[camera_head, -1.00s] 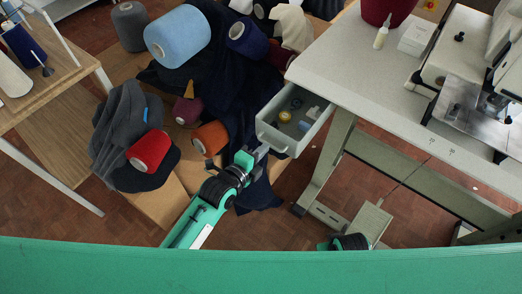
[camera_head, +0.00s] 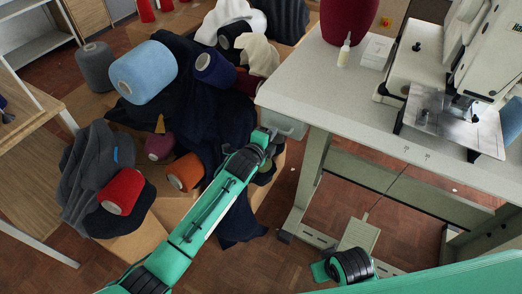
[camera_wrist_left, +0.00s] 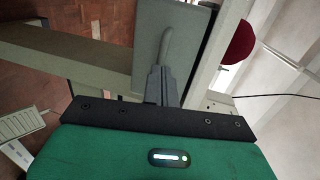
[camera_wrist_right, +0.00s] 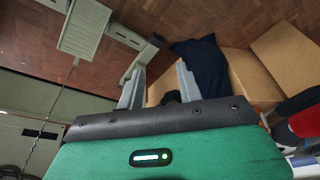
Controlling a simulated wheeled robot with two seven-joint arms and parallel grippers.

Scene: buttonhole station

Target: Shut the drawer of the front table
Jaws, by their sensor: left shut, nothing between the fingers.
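The drawer (camera_head: 290,126) of the front table (camera_head: 330,105) shows only as a short pale grey part below the tabletop edge in the head view. Its inside is hidden. In the left wrist view its grey front (camera_wrist_left: 190,45) carries a curved handle (camera_wrist_left: 166,45). My left gripper (camera_wrist_left: 160,72) is shut and empty, with its fingertips at the drawer front beside the lower end of the handle. Whether they touch is unclear. In the head view my left gripper (camera_head: 270,136) is at the drawer. My right gripper (camera_wrist_right: 158,75) is open and empty, pointing over the floor.
A sewing machine (camera_head: 455,75), a white bottle (camera_head: 344,50) and a dark red cone (camera_head: 348,20) stand on the tabletop. Yarn cones and dark cloth (camera_head: 180,105) lie on cardboard at the left. A pedal (camera_head: 358,236) stands on the floor under the table.

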